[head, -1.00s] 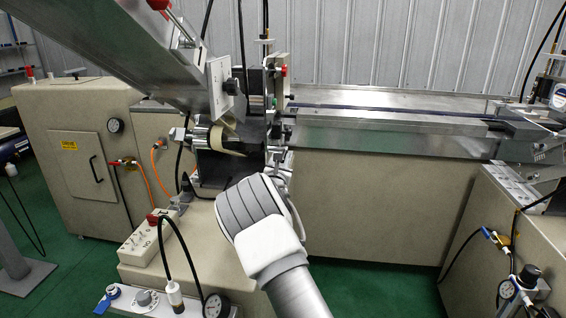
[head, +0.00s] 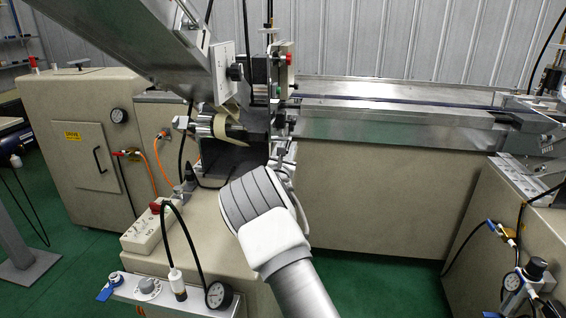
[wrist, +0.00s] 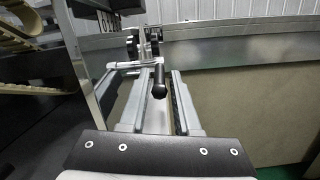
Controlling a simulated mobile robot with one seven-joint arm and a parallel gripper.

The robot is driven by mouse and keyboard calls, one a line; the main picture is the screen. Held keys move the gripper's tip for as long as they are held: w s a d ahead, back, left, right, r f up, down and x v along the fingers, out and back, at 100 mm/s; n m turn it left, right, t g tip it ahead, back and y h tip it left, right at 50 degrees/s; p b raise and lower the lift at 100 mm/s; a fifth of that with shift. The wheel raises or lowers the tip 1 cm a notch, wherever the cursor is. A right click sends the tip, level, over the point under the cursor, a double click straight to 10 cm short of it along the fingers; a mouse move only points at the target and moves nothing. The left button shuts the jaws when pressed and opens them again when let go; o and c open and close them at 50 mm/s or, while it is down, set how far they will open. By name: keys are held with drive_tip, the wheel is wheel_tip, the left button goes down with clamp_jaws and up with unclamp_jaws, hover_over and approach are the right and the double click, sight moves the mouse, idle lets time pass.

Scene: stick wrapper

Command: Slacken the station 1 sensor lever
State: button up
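A lever with a black cylindrical handle (wrist: 158,82) shows in the wrist view, joined to a silver horizontal rod (wrist: 132,64). I take it to be the sensor lever, though no station label is readable. My gripper (wrist: 163,75) is open, with one grey finger on each side of the black handle. The handle sits between the finger ends, closer to the left finger; I cannot tell whether it touches. In the head view my wrist hides the fingers and the lever.
A shiny metal plate (wrist: 106,88) stands close to the left finger. In the head view, a roller (head: 226,130) and slanted metal chute (head: 140,50) are left of my wrist. A control box (head: 148,232) and gauge panel (head: 165,292) are at lower left.

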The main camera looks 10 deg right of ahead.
drive_tip(key=p+v, duration=0.3)
drive_tip(key=v, duration=1.4)
drive_tip(key=shift+s+a+p, duration=0.1)
drive_tip(key=shift+p, duration=0.2)
drive_tip(key=shift+c, duration=0.2)
